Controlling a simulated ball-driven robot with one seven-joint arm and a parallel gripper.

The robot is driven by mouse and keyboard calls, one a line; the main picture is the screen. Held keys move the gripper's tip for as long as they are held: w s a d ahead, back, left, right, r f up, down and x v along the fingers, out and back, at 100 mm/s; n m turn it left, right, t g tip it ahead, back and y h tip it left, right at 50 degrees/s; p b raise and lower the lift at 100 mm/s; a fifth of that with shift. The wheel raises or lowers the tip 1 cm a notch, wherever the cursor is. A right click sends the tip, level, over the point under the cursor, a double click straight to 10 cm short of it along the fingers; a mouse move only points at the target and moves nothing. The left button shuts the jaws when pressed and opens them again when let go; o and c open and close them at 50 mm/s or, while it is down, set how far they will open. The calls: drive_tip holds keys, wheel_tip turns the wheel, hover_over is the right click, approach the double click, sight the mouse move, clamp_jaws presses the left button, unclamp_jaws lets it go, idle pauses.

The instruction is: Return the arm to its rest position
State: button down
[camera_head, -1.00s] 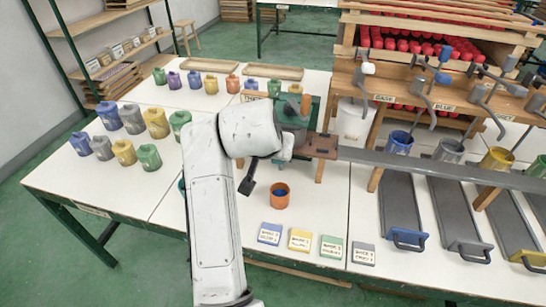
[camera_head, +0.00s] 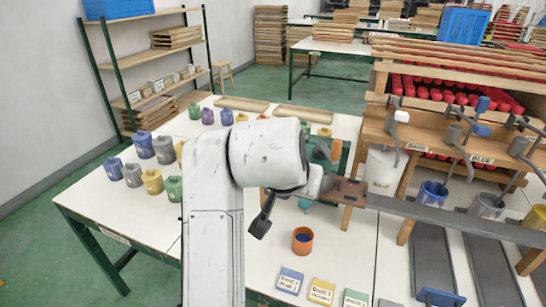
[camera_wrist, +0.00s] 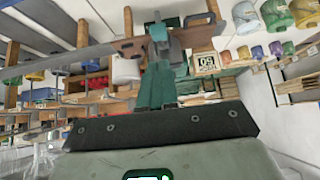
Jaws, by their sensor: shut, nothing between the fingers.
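My white arm (camera_head: 268,155) rises in the lower middle of the head view and bends at a large joint over the worktable (camera_head: 150,215). A dark part of my arm (camera_head: 262,222) hangs below that joint, left of the orange cup. In the wrist view my gripper (camera_wrist: 157,45) extends from a black plate with screws. Its teal fingers are together and nothing shows between them. In the head view the arm hides most of the gripper.
An orange cup (camera_head: 303,241) with blue inside stands close to my arm. A wooden rack (camera_head: 405,140) and a long grey bar (camera_head: 450,215) lie to the right. Coloured jars (camera_head: 152,181) stand at left. Small labelled tiles (camera_head: 321,292) lie at the front.

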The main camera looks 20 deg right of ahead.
drive_tip(key=s+d+f+n+g, duration=0.1)
drive_tip(key=s+d+f+n, duration=0.1)
drive_tip(key=s+d+f, duration=0.5)
drive_tip(key=s+d+f+n+g, duration=0.15)
drive_tip(key=s+d+f, duration=0.25)
drive_tip(key=d+f, duration=0.55)
drive_tip(key=s+a+f+n+g+y, duration=0.1)
drive_tip(key=s+a+f+y, duration=0.1)
drive_tip(key=s+f, duration=0.5)
drive_tip(key=s+a+f+n+g+y, duration=0.2)
drive_tip(key=s+f, duration=0.6)
drive_tip(key=s, duration=0.6)
drive_tip(key=shift+s+a, duration=0.4)
drive_tip(key=shift+a, duration=0.15)
